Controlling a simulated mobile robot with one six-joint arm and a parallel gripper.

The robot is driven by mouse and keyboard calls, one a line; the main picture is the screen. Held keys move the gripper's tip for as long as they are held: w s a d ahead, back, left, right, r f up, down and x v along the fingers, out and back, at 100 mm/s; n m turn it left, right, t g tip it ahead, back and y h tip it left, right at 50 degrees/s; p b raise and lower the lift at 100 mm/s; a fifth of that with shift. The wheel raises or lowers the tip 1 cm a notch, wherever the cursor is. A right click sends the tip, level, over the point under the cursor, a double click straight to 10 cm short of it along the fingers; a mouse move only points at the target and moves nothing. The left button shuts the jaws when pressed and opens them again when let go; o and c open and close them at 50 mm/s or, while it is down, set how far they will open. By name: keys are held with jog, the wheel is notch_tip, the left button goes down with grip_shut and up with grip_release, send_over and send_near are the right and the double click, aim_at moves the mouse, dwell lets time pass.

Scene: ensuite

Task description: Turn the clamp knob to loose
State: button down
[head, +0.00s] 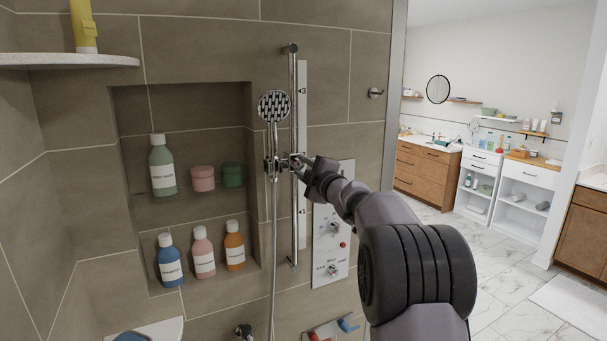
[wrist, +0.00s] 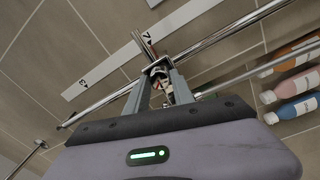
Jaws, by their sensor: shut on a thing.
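The chrome shower rail (head: 293,225) stands upright on the tiled wall. A clamp (head: 272,168) on it holds the round hand shower (head: 273,106) upright. The clamp knob is at the clamp's right side, largely hidden by my gripper (head: 301,164) in the head view. In the wrist view the knob (wrist: 159,76) shows between the two fingertips of my gripper (wrist: 160,80). The fingers are shut on it. I cannot tell from any marking which way the knob is turned. The rail also crosses the wrist view (wrist: 215,40) diagonally.
A white numbered strip (head: 302,110) runs behind the rail. A recessed niche (head: 190,105) with several bottles and jars is to the left. The shower hose (head: 272,260) hangs beside the rail. A vanity room opens at right.

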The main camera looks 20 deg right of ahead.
jog(key=shift+n, duration=0.6)
jog(key=shift+r+n+b, duration=0.1)
jog(key=shift+n+b, duration=0.2)
jog(key=c, duration=1.1)
grip_release()
jog(key=shift+s, duration=0.1)
jog(key=s, duration=1.1)
jog(key=s+b, duration=0.1)
jog(key=s, duration=0.5)
jog(key=shift+s+d+f, duration=0.1)
jog(key=shift+d+f, duration=0.2)
jog(key=shift+f, duration=0.1)
